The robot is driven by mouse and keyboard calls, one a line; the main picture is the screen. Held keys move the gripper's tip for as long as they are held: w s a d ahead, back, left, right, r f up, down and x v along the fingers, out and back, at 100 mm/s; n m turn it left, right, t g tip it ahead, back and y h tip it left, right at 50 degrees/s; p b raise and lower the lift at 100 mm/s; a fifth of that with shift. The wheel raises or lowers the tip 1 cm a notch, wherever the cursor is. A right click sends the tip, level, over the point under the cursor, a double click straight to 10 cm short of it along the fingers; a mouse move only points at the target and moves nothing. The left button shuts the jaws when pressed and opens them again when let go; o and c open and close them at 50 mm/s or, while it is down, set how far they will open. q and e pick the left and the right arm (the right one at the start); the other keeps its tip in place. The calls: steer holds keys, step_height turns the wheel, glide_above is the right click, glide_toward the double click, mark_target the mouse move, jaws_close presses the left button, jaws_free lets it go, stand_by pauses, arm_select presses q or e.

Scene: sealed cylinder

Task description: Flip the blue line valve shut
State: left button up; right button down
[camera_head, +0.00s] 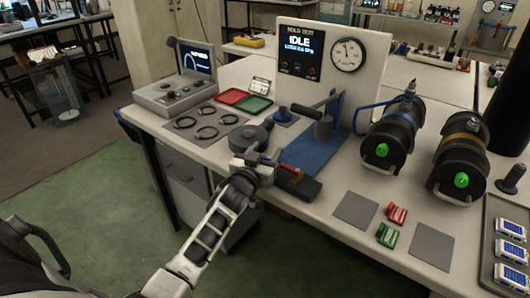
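A blue hose (368,106) runs from the gauge panel side toward a black cylinder with a blue band (388,137), which has a grey fitting on top and a green knob in front. I cannot make out the blue line valve's lever clearly. A blue stand (314,152) with a dark horizontal handle (318,105) stands left of the hose. My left gripper (262,160) is over the bench's front edge, beside a dark round part (247,139) and a dark block with a red piece (296,181). Its fingers are too small to read. My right gripper is not in view.
A panel with an IDLE screen (299,53) and a gauge (348,55) stands behind. A cylinder with a yellow band (460,153) is at right. Grey pads (355,210), red and green blocks (388,235) and a tray (489,240) lie in front. A console (177,95) is at left.

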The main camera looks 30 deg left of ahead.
arm_select(q)
steer(key=shift+w+r+m+h+p, duration=0.1)
steer(key=shift+r+m+h+p, duration=0.15)
steer(key=shift+m+h+p, duration=0.65)
steer(key=shift+h+p, duration=0.1)
steer(key=shift+h, duration=0.3)
steer(key=shift+w+d+f+m+h, duration=0.15)
steer(key=shift+m+h, duration=0.2)
steer(key=shift+h, duration=0.25)
steer(key=shift+d+f+m+h, duration=0.1)
steer(key=shift+m+h, duration=0.25)
steer(key=shift+h, duration=0.25)
steer(key=o, duration=0.7)
